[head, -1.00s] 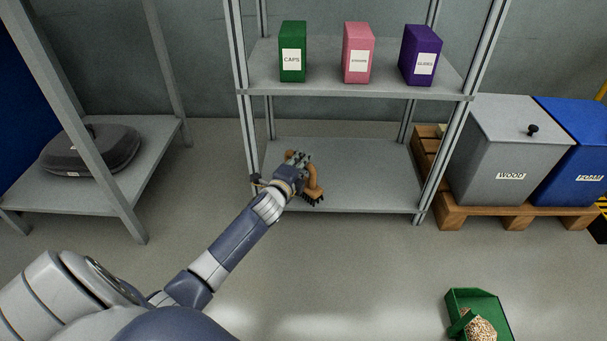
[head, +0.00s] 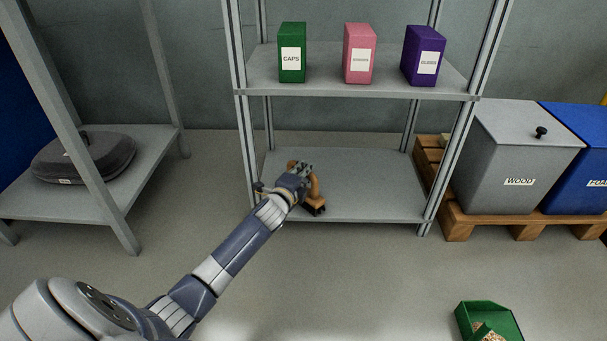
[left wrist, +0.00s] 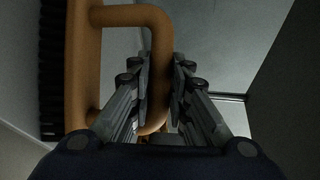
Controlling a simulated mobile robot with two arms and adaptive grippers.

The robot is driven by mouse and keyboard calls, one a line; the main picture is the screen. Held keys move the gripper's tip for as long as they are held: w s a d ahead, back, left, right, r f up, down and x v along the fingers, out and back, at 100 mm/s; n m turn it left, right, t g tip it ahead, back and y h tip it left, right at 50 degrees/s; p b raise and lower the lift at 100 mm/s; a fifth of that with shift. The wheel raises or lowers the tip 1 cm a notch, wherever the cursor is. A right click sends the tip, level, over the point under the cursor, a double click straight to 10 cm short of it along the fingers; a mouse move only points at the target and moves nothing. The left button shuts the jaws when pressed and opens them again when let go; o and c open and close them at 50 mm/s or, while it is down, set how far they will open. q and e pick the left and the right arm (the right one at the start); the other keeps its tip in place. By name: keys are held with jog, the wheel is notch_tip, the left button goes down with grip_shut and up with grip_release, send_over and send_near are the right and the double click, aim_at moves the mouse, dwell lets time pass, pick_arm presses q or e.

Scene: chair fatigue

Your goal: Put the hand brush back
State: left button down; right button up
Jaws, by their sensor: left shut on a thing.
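The hand brush (head: 315,202) has a brown body with a loop handle and dark bristles. My left gripper (head: 302,172) is shut on its handle, at the front left part of the lower shelf (head: 370,190) of the grey rack. In the left wrist view the brush (left wrist: 85,70) is at the left with its black bristles facing left, and the gripper fingers (left wrist: 160,85) close around the loop handle. Whether the brush touches the shelf cannot be told, as the hand partly hides it. My right gripper is not in view.
Green (head: 292,52), pink (head: 358,52) and purple (head: 424,55) boxes stand on the upper shelf. Rack posts flank the lower shelf, which is otherwise bare. Grey (head: 520,150) and blue bins stand on a pallet at right. A green dustpan (head: 488,318) with wood chips lies on the floor.

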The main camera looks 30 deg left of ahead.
pick_arm(q)
jog(key=c, duration=1.5)
grip_release()
jog(key=shift+f, duration=0.15)
